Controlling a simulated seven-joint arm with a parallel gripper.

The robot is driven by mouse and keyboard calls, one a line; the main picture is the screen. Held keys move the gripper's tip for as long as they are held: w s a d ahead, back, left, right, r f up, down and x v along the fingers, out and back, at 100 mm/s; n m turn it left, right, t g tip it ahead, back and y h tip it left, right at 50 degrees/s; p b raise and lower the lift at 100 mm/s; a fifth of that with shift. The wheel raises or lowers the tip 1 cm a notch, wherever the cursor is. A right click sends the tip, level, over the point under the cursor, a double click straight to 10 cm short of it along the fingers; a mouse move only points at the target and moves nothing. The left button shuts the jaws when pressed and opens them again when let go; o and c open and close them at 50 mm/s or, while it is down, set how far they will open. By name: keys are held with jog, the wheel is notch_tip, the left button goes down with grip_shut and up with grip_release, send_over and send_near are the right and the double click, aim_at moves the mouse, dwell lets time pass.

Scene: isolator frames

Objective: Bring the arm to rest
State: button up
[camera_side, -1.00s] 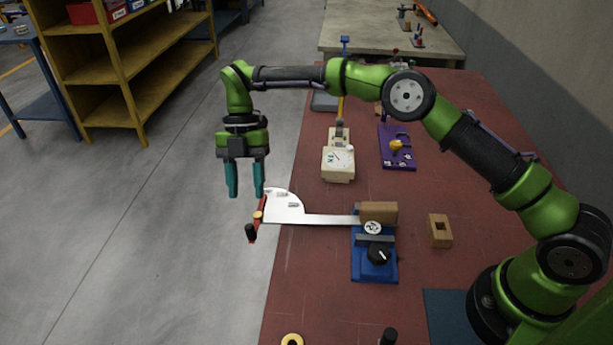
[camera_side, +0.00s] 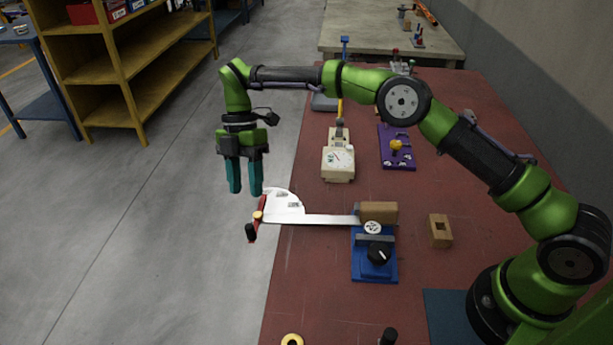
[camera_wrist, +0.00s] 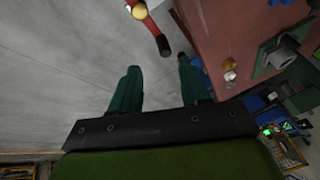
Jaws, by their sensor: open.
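My gripper (camera_side: 244,192) hangs pointing down at the left of the table, with its two teal fingers apart and nothing between them. It also shows in the wrist view (camera_wrist: 158,75), open over the grey floor. In the side view the fingertips are just up and left of a white plate with a long flat arm (camera_side: 315,219). A red lever with a black knob (camera_side: 251,231) is fixed at the plate's left end, past the table edge. The lever also shows in the wrist view (camera_wrist: 153,27), beyond the fingertips.
The plate's arm runs to a blue fixture (camera_side: 374,268) with a wooden block (camera_side: 379,212). A cream dial gauge (camera_side: 338,165), a purple fixture (camera_side: 397,160) and a wooden block with a hole (camera_side: 440,231) stand on the red table (camera_side: 330,300). Open floor lies left.

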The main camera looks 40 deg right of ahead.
jog(key=s+d+r+m+t, duration=0.5)
jog(key=s+d+r+m, duration=0.2)
jog(key=s+d+m, duration=0.3)
jog(key=s+d+r+m+t, duration=0.6)
jog(key=s+d+r+m, duration=0.2)
jog(key=s+m, duration=0.8)
jog(key=shift+d+r+m+h, duration=0.15)
jog(key=shift+d+m+h, duration=0.2)
jog(key=shift+d, duration=0.65)
jog(key=shift+o, duration=0.3)
jog(key=shift+s, duration=0.1)
